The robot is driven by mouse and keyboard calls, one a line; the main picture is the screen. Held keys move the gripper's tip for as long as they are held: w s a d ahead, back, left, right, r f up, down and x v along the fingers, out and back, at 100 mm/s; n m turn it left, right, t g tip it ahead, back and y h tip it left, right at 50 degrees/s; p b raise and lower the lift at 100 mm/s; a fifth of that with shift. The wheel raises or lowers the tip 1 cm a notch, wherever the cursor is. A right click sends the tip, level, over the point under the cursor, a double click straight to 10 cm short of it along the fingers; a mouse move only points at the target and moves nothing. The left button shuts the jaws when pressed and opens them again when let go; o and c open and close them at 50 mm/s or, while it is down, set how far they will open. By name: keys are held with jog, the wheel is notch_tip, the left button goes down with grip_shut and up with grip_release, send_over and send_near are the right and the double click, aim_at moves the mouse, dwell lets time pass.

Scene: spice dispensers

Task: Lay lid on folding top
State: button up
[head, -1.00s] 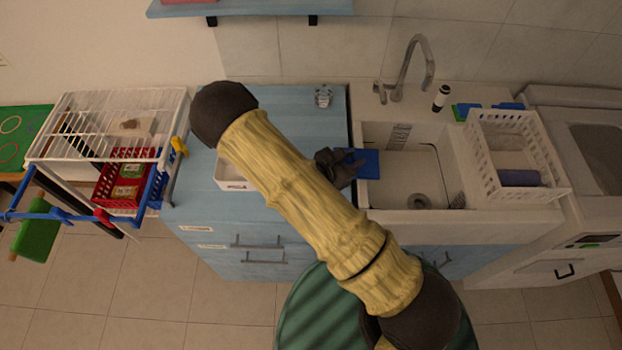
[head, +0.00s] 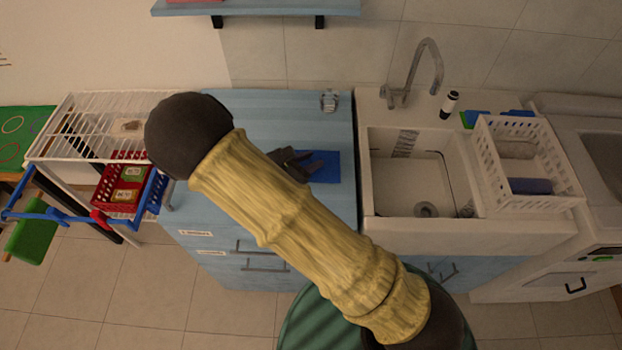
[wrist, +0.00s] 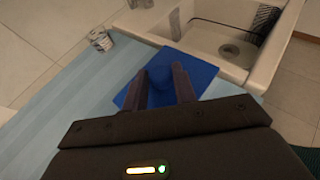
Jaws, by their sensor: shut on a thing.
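The lid is a flat blue square (head: 327,167) with a raised blue knob, which shows in the wrist view (wrist: 161,88). My gripper (head: 300,162) is shut on the knob, one dark finger on each side. The light blue cabinet top (head: 270,108), which seems to be the folding top, lies under the lid; it also shows in the wrist view (wrist: 92,80). The lid is over its right part, near the sink side. I cannot tell whether it touches the surface. My arm hides much of the top's left and front.
A small glass jar (head: 329,99) stands at the back of the top. The sink (head: 408,225) with its faucet (head: 432,65) is just right. A white basket (head: 545,160) stands right of the sink. A white rack (head: 90,110) and red basket (head: 127,190) are at the left.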

jog(key=shift+f+p, duration=0.3)
jog(key=shift+f, duration=1.6)
jog(key=shift+f+p, duration=0.5)
jog(key=shift+f, duration=1.6)
jog(key=shift+f, duration=0.2)
jog(key=o, duration=1)
jog(key=shift+c, duration=0.2)
jog(key=shift+r, duration=0.1)
